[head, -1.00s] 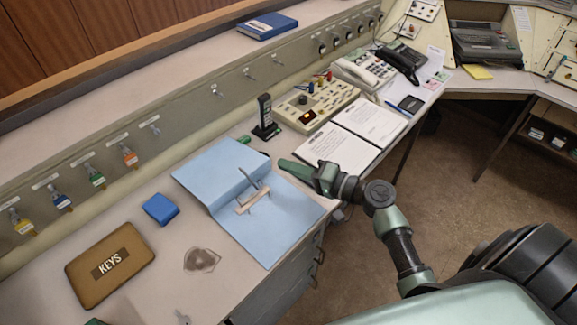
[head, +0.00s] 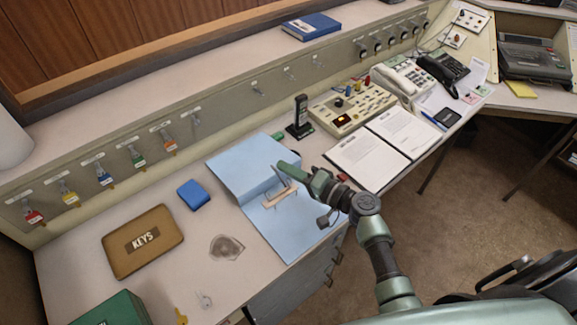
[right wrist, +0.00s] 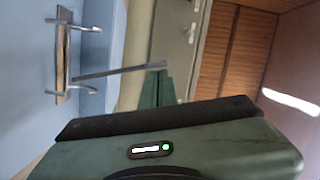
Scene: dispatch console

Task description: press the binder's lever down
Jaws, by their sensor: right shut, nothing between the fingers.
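The open light-blue binder (head: 296,228) lies on the desk in the head view. Its ring mechanism (head: 279,197) sits near the middle, with the lever sticking up. In the right wrist view the mechanism (right wrist: 63,55) shows at the left, and the grey lever (right wrist: 120,71) reaches right toward my fingers. My right gripper (head: 283,166) is shut and empty, its green fingertips over the binder by the lever's top. The fingertips (right wrist: 158,88) also show in the wrist view, close to the lever's end; I cannot tell whether they touch. My left gripper is not in view.
A brown KEYS case (head: 118,255), a blue box (head: 193,195) and a grey clear item (head: 226,248) lie left of the binder. A black handset (head: 300,119) stands behind it. White papers (head: 367,162) lie to the right. Tagged keys hang along the back panel.

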